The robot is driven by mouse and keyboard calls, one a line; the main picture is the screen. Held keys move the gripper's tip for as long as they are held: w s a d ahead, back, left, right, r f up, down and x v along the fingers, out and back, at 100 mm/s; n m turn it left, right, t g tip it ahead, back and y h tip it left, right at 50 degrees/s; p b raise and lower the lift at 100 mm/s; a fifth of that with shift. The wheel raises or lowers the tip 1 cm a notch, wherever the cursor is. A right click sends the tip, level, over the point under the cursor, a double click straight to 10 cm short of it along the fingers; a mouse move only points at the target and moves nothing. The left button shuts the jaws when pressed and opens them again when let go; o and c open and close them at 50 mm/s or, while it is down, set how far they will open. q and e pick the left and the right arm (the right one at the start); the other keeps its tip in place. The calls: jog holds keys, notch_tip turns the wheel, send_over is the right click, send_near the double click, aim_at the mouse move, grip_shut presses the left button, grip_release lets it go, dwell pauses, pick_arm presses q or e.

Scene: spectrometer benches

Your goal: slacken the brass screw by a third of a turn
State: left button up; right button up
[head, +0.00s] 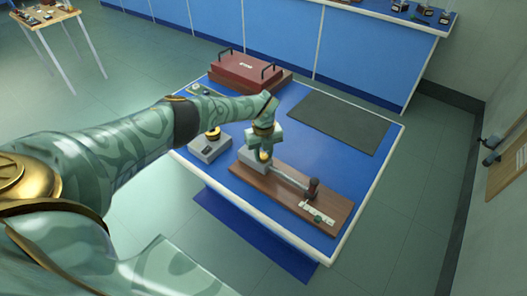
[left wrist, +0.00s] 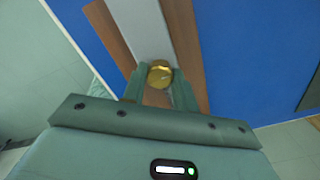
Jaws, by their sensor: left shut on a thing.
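The brass screw (left wrist: 160,75) shows its round, slotted head between the two green fingers in the left wrist view. In the head view a bit of the brass (head: 264,157) shows under the hand. My left gripper (head: 261,152) reaches down over it and is shut on it. The screw sits over a pale grey block on a long wooden board (head: 322,205) on the blue table. The wrist view shows the board's brown strips (left wrist: 188,40) either side of the grey metal. My right gripper is not in view.
A grey box (head: 208,148) with a brass knob stands left of the board. A red case (head: 243,72) with dark handles lies at the back, and a dark mat (head: 340,122) to the right. A dark upright piece (head: 313,188) stands on the board's right part, by a white strip.

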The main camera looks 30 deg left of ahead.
aim_at(263, 155)
pick_arm(q)
jog(key=shift+w+r, duration=0.1)
dwell(0.4)
jog(key=o, duration=1)
jog(key=shift+c, duration=0.2)
notch_tip(263, 155, up, 6)
jog(key=p, duration=0.3)
jog(key=shift+a, duration=0.1)
notch_tip(263, 155, up, 10)
jog(key=p, duration=0.1)
jog(key=shift+p, duration=0.35)
jog(key=shift+r, duration=0.1)
